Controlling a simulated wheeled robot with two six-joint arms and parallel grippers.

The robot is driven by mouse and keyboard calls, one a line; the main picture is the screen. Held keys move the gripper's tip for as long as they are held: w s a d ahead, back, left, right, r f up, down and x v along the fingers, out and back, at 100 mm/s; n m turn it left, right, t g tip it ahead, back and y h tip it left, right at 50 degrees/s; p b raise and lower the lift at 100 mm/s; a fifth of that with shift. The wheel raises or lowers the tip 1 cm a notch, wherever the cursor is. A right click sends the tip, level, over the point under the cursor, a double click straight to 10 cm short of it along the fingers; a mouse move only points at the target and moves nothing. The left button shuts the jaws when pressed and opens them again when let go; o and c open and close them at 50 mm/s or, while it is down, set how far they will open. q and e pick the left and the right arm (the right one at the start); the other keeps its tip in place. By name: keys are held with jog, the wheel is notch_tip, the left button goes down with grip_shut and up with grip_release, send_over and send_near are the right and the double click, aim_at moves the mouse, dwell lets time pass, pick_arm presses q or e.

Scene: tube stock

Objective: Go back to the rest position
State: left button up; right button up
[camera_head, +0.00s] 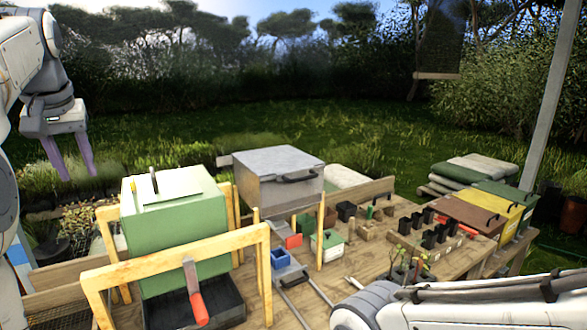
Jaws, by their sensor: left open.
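My left gripper (70,160) is at the upper left, with its two purple fingers pointing down and spread apart. It is empty and hangs above and to the left of the green box, touching nothing that I can see. My right arm (450,302) lies across the lower right corner, over the front of the table. Its gripper does not show.
A green box (180,235) stands behind a wooden frame (180,260) with a red-handled tool (197,300). A grey metal box (277,180) is behind. Small black pots (428,239) and lidded bins (465,216) stand on the wooden table (350,265). A post (548,90) rises right.

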pick_arm(q)
jog(key=s+d+f+m+h+b, duration=0.1)
jog(key=d+f+m, duration=0.1)
jog(key=d+f, duration=0.55)
jog(key=s+d+f+m+g+h+b, duration=0.1)
jog(key=d+f+m+b, duration=0.2)
jog(key=d, duration=0.7)
jog(key=s+d+f+m+h, duration=0.1)
jog(key=d+f+m, duration=0.1)
jog(key=d+f, duration=0.55)
jog(key=s+d+f+m+g+b, duration=0.1)
jog(key=s+d+f+m, duration=0.2)
jog(key=s+f, duration=0.6)
jog(key=s+d+f+m+g+b, duration=0.2)
jog(key=s+d+f, duration=0.5)
jog(key=s, duration=0.5)
jog(key=shift+d+f+m, duration=0.3)
jog(key=shift+f+m, duration=0.5)
jog(key=shift+f, duration=0.15)
pick_arm(e)
notch_tip(320, 180, down, 7)
jog(key=shift+w+f, duration=0.2)
jog(key=shift+w, duration=0.1)
